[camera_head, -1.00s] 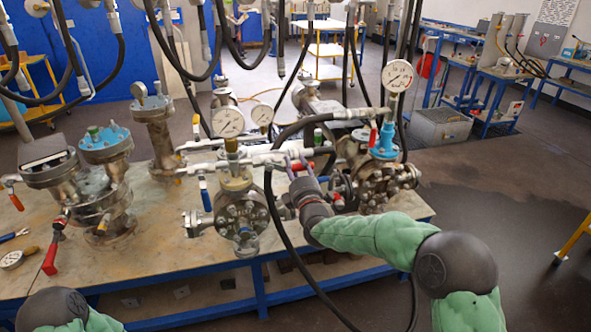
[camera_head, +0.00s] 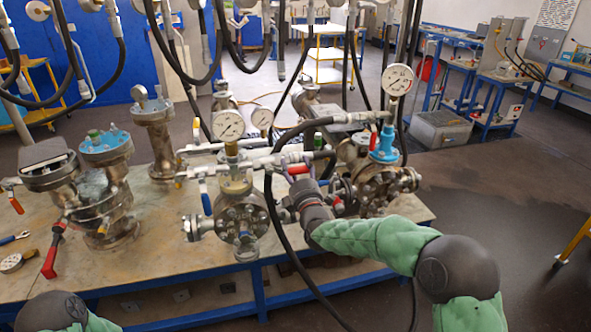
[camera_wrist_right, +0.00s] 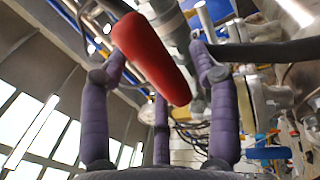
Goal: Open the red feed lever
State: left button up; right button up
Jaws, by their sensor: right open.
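The red feed lever (camera_head: 299,170) is a red handle at the pipework in the middle of the bench. In the right wrist view the red handle (camera_wrist_right: 152,57) lies slanted between the purple fingers, with visible gaps on both sides. My right gripper (camera_head: 297,174) is open around the handle and does not appear to grip it. In the wrist view its fingers (camera_wrist_right: 158,90) stand apart, one on each side and one behind. The lever's pivot is partly hidden by the fingers and pipes. Of my left side only the green arm shows at the bottom left; its gripper is out of view.
Flanged vessels with two gauges (camera_head: 229,124) stand left of the gripper. A blue-topped vessel (camera_head: 384,153) with a tall gauge (camera_head: 397,79) stands to its right. A black hose (camera_head: 285,240) passes close to the gripper. Another red lever (camera_head: 52,252) is at the left.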

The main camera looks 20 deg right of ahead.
jog(key=shift+s, duration=0.1)
jog(key=s+f, duration=0.2)
jog(key=s, duration=0.9)
jog(key=shift+s+f, duration=0.15)
jog(key=shift+s, duration=0.15)
dwell(0.8)
